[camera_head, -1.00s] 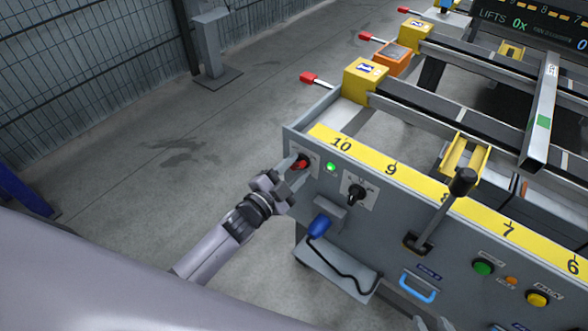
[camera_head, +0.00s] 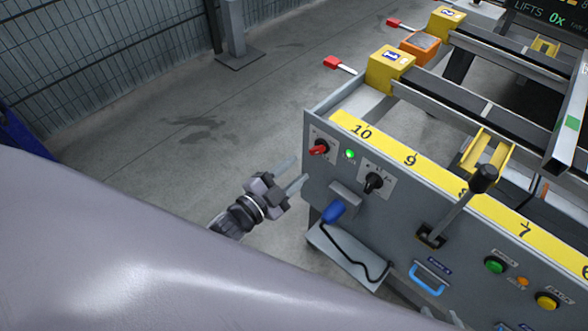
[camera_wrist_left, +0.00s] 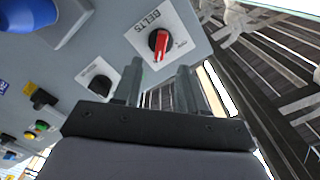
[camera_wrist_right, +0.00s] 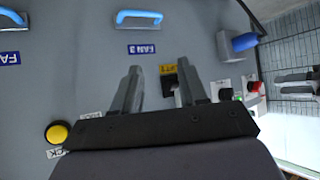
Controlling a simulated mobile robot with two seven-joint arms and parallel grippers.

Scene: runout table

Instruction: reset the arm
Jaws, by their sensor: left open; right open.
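My left gripper (camera_head: 298,171) is open and empty in the head view, a short way left of the grey panel's left end. It is apart from the red rotary knob (camera_head: 319,148). The knob also shows in the left wrist view (camera_wrist_left: 160,42), beyond the open fingers (camera_wrist_left: 160,68), on a white plate marked BELTS. My right gripper (camera_wrist_right: 158,68) is open and empty in the right wrist view, facing the panel with a black lever part beyond it. In the head view, I cannot make out the right gripper clearly.
The grey control panel (camera_head: 395,232) carries a black knob (camera_head: 373,182), a lit green lamp (camera_head: 350,154), a blue handle (camera_head: 333,211), a tall black-knobbed lever (camera_head: 483,179) and push buttons. Open concrete floor (camera_head: 200,130) lies left of it.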

